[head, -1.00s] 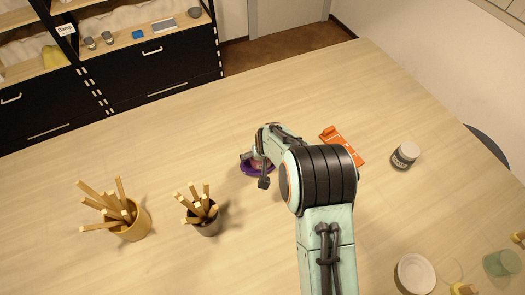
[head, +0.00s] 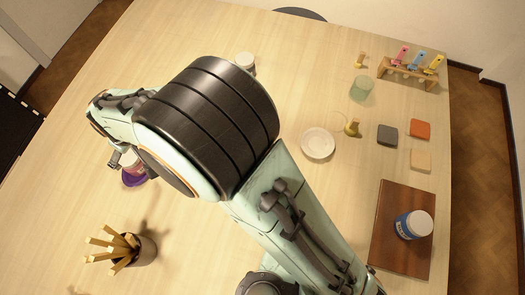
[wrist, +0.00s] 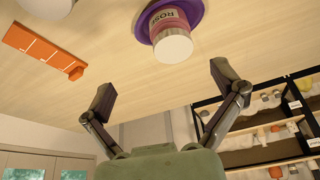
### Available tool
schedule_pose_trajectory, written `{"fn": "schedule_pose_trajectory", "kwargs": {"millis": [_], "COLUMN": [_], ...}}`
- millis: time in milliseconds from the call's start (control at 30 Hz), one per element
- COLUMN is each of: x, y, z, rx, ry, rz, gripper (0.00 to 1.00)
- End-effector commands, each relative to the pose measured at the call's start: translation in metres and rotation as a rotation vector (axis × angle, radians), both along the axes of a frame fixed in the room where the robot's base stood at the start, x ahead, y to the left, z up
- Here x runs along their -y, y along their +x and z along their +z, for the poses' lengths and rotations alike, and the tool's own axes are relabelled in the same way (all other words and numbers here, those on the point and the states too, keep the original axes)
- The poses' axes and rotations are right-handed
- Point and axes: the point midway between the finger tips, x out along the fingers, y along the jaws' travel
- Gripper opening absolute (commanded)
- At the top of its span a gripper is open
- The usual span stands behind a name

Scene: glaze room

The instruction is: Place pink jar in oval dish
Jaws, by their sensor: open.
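The pink jar (wrist: 170,30) has a white lid and a label that reads "ROSE". It stands in the purple oval dish (wrist: 197,12) in the wrist view, where the picture is upside down. In the head view the jar (head: 134,157) and the dish (head: 133,180) show at the left, partly hidden by my arm. My gripper (wrist: 163,86) is open and empty. Its two fingers are spread apart and the jar is clear of them, a short way beyond the fingertips. In the head view my gripper (head: 117,160) is beside the jar, mostly hidden by my wrist.
A cup of wooden sticks (head: 143,250) stands near the dish. An orange rack (wrist: 42,52) lies nearby in the wrist view. A white-lidded jar (head: 245,62), a white bowl (head: 318,143), a green glass (head: 361,88) and a brown board (head: 402,262) with a blue-labelled jar (head: 411,224) are farther right.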

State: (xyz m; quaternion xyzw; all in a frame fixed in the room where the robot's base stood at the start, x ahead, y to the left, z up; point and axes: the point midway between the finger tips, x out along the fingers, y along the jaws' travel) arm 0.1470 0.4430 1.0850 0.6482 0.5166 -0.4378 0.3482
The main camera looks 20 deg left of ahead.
Motion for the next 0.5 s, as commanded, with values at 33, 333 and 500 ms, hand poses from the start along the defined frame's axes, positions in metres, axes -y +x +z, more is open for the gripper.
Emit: {"fn": "schedule_pose_trajectory", "kwargs": {"millis": [33,333,500], "x": [0.016,0.284,0.392], "y": [0.019,0.094,0.033], "z": [0.011,0.099,0.111], "rx": [0.001,-0.124,-0.256], "ry": [-0.008,-0.166,-0.211], "rz": [-0.05,-0.685,-1.022], "gripper": [0.94,0.94,0.94]}}
